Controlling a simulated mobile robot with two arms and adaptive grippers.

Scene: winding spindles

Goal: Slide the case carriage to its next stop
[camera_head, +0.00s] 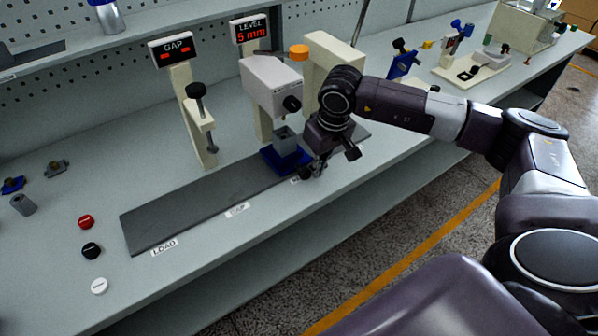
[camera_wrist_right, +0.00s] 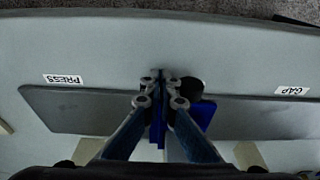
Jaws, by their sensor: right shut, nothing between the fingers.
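The blue case carriage (camera_head: 271,162) sits on the dark grey track (camera_head: 180,215), under the grey head of the LEVEL station, with a grey case (camera_head: 286,142) on it. My right gripper (camera_head: 313,170) is down at the right side of the carriage, over the track's front edge. In the right wrist view the closed fingertips (camera_wrist_right: 160,90) are beside the blue carriage (camera_wrist_right: 207,114) and a black round knob (camera_wrist_right: 192,88). The fingers hide part of the carriage, and I cannot tell whether they touch it. My left gripper is not in view.
The GAP station (camera_head: 190,100) stands behind the track, left of the LEVEL station (camera_head: 268,85). A cream press post (camera_head: 325,60) stands behind my right arm. Red (camera_head: 86,222), black (camera_head: 91,251) and white (camera_head: 99,286) buttons are at left. The track's left part is clear.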

